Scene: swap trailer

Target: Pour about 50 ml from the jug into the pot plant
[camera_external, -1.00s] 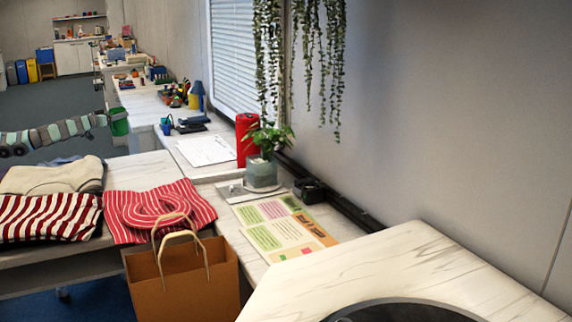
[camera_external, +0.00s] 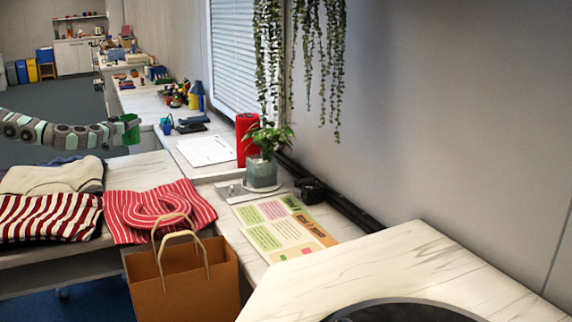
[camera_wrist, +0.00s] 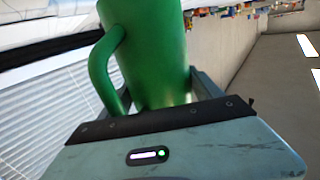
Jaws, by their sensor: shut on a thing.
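The green jug (camera_external: 131,129) is held at the end of my arm, above the worktop on the left side of the external view. My gripper (camera_wrist: 165,103) is shut on the jug (camera_wrist: 150,40), which fills the top middle of the wrist view with its handle on the left. The jug looks near upright in the external view; its contents cannot be seen. The pot plant (camera_external: 262,167) stands on the window-side worktop, in a grey-green pot with leafy green growth. The jug is well to the left of the plant, apart from it.
A red cylinder (camera_external: 247,140) stands right behind the plant. Hanging vines (camera_external: 330,70) drop near the wall above it. A paper bag (camera_external: 185,280), striped cloth (camera_external: 160,210) and folded clothes (camera_external: 50,195) are in front. A white sheet (camera_external: 206,150) lies between jug and plant.

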